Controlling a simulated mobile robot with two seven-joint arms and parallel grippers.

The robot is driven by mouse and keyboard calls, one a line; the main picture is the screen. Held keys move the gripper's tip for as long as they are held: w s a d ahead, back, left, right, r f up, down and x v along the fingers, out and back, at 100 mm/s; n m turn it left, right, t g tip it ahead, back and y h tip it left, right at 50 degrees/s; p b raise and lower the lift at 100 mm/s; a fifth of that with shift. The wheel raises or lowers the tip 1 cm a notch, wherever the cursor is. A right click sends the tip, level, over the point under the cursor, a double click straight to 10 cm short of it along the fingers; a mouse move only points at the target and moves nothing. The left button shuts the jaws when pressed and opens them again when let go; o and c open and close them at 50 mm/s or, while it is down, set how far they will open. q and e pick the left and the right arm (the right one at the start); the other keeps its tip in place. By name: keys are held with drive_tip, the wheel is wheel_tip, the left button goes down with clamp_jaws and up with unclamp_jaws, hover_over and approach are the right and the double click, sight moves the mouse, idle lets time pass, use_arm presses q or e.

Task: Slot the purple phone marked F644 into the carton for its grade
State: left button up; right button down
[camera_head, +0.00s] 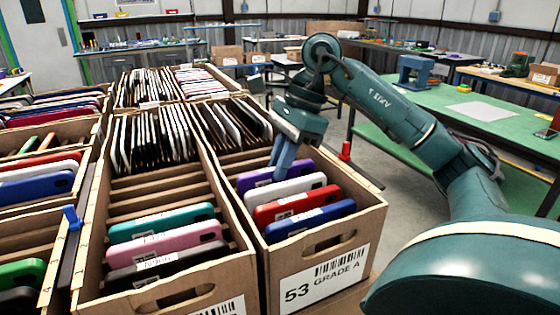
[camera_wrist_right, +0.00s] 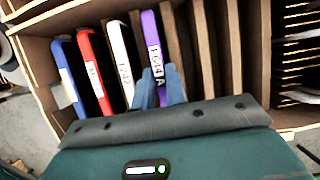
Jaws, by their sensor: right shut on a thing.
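The purple phone (camera_head: 258,179) stands in a slot of the carton labelled 53 GRADE A (camera_head: 371,232), behind a white phone (camera_head: 300,189). In the wrist view the purple phone (camera_wrist_right: 153,45) carries a white label that appears to read F644 A. My right gripper (camera_head: 281,172) reaches down from above and is shut on the purple phone. Its two blue fingers (camera_wrist_right: 160,88) lie on either side of the phone in the wrist view. The phone's lower part is hidden in the carton. My left gripper is not in view.
A red phone (camera_head: 297,206) and a blue phone (camera_head: 310,220) stand in front of the white one. Empty slots lie behind the purple phone. The carton to the left holds teal (camera_head: 160,223), pink and dark phones. A green table (camera_head: 470,110) stands at right.

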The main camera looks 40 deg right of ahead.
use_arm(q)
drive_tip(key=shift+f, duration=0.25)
use_arm(e)
drive_tip(key=shift+f, duration=0.3)
drive_tip(key=c, duration=1.3)
unclamp_jaws()
drive_tip(key=shift+c, duration=0.2)
